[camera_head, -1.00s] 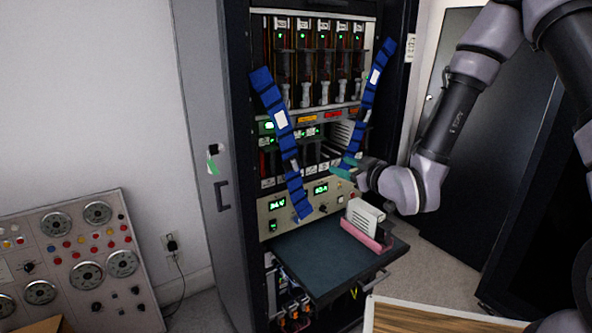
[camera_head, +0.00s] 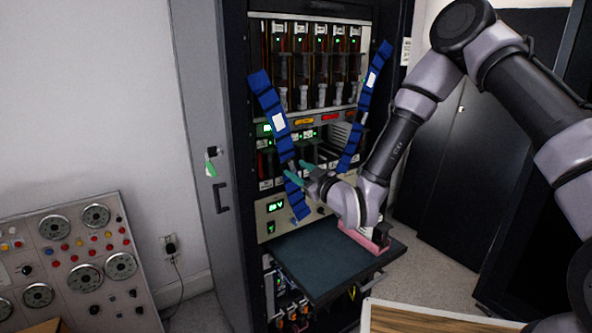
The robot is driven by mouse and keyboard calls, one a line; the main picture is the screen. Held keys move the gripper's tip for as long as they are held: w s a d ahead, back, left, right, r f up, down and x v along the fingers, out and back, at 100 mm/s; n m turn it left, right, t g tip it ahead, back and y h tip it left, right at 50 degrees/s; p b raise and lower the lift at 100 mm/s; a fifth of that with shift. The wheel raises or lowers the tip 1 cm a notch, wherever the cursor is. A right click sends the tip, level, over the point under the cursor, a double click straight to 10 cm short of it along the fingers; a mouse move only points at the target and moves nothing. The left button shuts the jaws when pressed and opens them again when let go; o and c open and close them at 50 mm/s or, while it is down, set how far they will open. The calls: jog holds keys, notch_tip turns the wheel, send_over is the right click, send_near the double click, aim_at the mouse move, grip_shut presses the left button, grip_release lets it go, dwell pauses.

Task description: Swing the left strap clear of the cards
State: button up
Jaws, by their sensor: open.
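The left strap (camera_head: 268,101) is blue with a white label and hangs slantwise across the left part of the rack front, from upper left to lower right. Its lower end overlaps the panel with green displays. The cards (camera_head: 322,63) stand in a row in the upper rack bay, with more slots in the bay below. My gripper (camera_head: 299,172) has green fingertips, is open, and is at the lower part of the left strap. I cannot tell whether the fingers straddle or touch it.
A second blue strap (camera_head: 366,91) slants across the right side of the rack. A dark pull-out shelf (camera_head: 318,262) juts out below, with a pink holder (camera_head: 366,241) on it, partly hidden by my arm. A grey cabinet door (camera_head: 211,150) stands open at left.

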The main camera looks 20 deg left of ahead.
jog(key=shift+w+a, duration=0.4)
jog(key=shift+a, duration=0.15)
grip_shut()
dwell(1.1)
